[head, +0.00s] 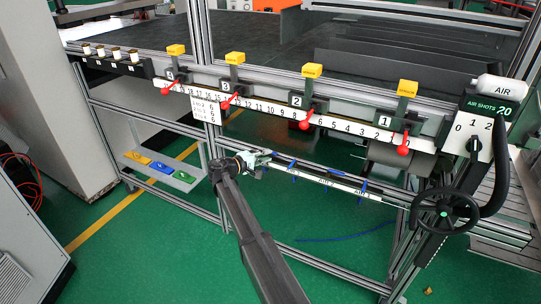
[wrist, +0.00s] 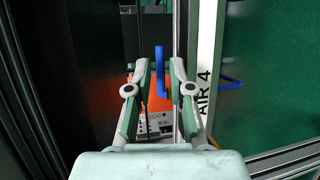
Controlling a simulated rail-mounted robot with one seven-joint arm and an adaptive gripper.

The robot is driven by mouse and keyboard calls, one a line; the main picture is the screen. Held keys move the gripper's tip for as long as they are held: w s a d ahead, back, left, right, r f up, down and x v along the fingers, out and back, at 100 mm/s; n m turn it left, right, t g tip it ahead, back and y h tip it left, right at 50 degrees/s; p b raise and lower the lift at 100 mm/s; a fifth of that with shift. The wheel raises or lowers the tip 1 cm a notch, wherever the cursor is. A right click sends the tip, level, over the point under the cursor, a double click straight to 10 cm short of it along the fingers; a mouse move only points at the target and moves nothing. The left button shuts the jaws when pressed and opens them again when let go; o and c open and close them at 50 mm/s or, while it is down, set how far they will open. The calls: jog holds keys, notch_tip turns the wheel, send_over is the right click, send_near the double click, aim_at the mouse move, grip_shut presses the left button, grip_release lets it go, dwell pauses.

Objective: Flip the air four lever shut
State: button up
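The air four lever (wrist: 159,62) is a thin blue bar in the wrist view. It appears upright there, beside the white strip printed "AIR 4" (wrist: 205,85). My gripper (wrist: 160,72) is open, with one finger on each side of the lever in the picture. Small gaps show between fingers and lever, and I cannot tell how deep the lever sits between them. In the head view my gripper (head: 259,160) is at the left end of the lower rail, where it largely hides the air four lever.
The lower rail carries other blue levers, including one (head: 363,188) near the "AIR 1" label (head: 362,194). Above it is a row of red-knobbed levers, one by number 1 (head: 403,150). A black handwheel (head: 444,212) stands at right. Open green floor lies below the rail.

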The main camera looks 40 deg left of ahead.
jog(key=v, duration=0.8)
jog(key=shift+s, duration=0.25)
jog(key=shift+r, duration=0.1)
